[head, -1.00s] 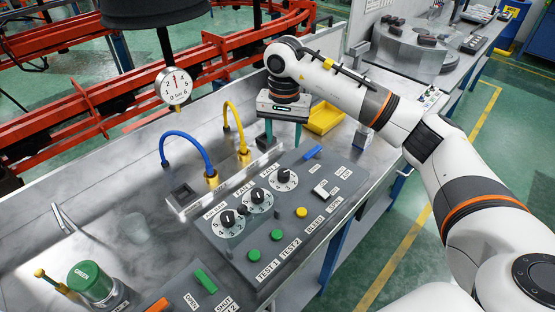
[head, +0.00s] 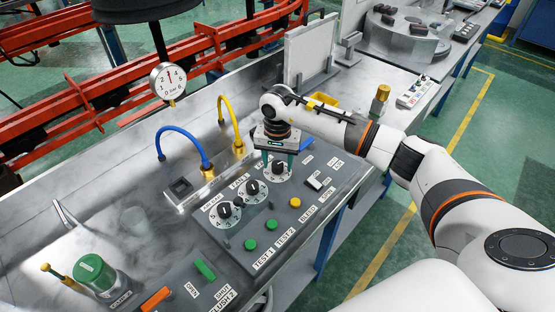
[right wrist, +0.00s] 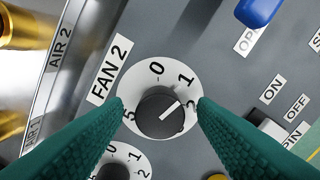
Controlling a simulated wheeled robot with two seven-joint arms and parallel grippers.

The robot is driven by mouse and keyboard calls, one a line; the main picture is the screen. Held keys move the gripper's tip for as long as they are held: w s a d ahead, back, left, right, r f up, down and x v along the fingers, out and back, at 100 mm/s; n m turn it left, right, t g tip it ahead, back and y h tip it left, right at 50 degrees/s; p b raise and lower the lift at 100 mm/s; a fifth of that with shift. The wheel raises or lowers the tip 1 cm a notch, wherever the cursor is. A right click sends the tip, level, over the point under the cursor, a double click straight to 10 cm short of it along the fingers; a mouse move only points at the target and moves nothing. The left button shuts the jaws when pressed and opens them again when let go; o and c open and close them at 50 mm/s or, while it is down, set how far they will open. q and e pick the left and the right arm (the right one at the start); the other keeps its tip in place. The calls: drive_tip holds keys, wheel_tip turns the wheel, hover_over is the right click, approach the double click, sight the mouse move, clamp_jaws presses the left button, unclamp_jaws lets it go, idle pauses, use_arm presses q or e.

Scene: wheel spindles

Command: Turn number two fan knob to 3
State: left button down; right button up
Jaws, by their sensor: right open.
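The FAN 2 knob (head: 278,168) is a black round knob on a white numbered dial, the farthest of three on the grey panel. In the right wrist view, the knob (right wrist: 160,122) has a white line pointing to the upper right, between 1 and 2. The 3 on its dial is hidden. My right gripper (head: 279,160) points down over this dial; its teal fingers are apart, one on each side of the knob in the right wrist view (right wrist: 161,104). I cannot tell whether they touch it. My left gripper is not in view.
Two similar knobs (head: 251,188) (head: 226,210) sit nearer on the panel (head: 235,252). A blue lever (head: 307,144), a white switch (head: 313,183) and coloured buttons (head: 295,202) are close by. Blue (head: 185,132) and yellow (head: 232,115) hoses rise behind. A gauge (head: 168,80) hangs above.

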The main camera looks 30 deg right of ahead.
drive_tip(key=c, duration=1)
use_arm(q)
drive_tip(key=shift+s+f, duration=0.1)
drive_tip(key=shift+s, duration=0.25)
use_arm(e)
drive_tip(key=shift+o, duration=0.2)
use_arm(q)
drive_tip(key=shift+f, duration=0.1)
use_arm(e)
drive_tip(key=m+b, duration=0.2)
drive_tip(key=shift+m, duration=0.3)
drive_tip(key=m+b, duration=0.2)
drive_tip(key=m, duration=0.2)
drive_tip(key=shift+m, duration=0.3)
drive_tip(key=m+b, duration=0.2)
drive_tip(key=m, duration=0.4)
use_arm(q)
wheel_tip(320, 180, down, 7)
drive_tip(key=b, duration=0.1)
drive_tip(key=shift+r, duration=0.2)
use_arm(e)
drive_tip(key=m, duration=0.6)
drive_tip(key=shift+r, duration=0.1)
drive_tip(key=shift+m, duration=0.4)
